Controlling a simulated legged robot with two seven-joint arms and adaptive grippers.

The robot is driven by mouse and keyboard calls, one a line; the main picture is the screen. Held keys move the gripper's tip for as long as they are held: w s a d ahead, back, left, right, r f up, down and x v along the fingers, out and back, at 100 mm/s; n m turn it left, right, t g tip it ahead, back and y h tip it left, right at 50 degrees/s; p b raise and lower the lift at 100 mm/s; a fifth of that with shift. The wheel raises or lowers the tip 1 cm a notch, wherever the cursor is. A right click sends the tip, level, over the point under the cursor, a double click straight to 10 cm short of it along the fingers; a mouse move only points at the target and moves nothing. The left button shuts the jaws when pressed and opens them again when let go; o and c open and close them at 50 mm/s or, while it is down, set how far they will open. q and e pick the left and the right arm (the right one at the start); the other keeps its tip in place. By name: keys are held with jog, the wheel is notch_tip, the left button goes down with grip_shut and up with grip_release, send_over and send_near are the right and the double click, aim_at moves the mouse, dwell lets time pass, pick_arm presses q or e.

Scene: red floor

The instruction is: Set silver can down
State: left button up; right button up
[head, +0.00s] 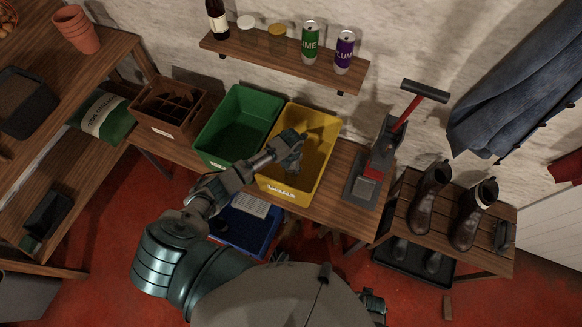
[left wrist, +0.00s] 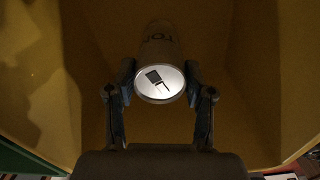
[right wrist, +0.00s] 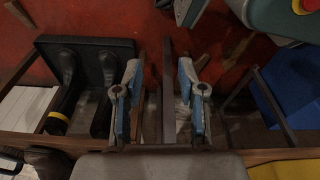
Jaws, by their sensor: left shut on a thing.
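A can (left wrist: 160,82) with a silver lid and a brownish, dimly lit side shows in the left wrist view. My left gripper (left wrist: 160,78) is shut on it, one finger on each side near the lid. In the head view my left gripper (head: 290,153) is inside the yellow bin (head: 327,130); the can is mostly hidden there by the gripper. The yellow bin's walls fill the left wrist view around the can. I cannot tell whether the can touches the bin floor. My right gripper (right wrist: 160,78) has its fingers apart and is empty, near the shelf edge.
A green bin (head: 238,120) stands left of the yellow one, with a brown divided box (head: 172,105) further left. A red-handled can crusher (head: 378,160) stands right. A wall shelf (head: 285,62) with cans and jars is above. A blue bin (head: 245,225) is below.

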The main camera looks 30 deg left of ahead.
pick_arm(q)
jog(key=o, duration=0.8)
pick_arm(e)
jog(key=shift+w+r, duration=0.15)
pick_arm(q)
jog(key=shift+o, duration=0.2)
jog(key=shift+r, duration=0.4)
notch_tip(320, 180, up, 11)
jog(key=p, duration=0.2)
jog(key=shift+r, duration=0.2)
pick_arm(e)
jog(key=s+f, duration=0.4)
jog(key=shift+s+d+f, duration=0.15)
jog(key=shift+d+f, duration=0.2)
pick_arm(q)
jog(key=shift+s+d, duration=0.1)
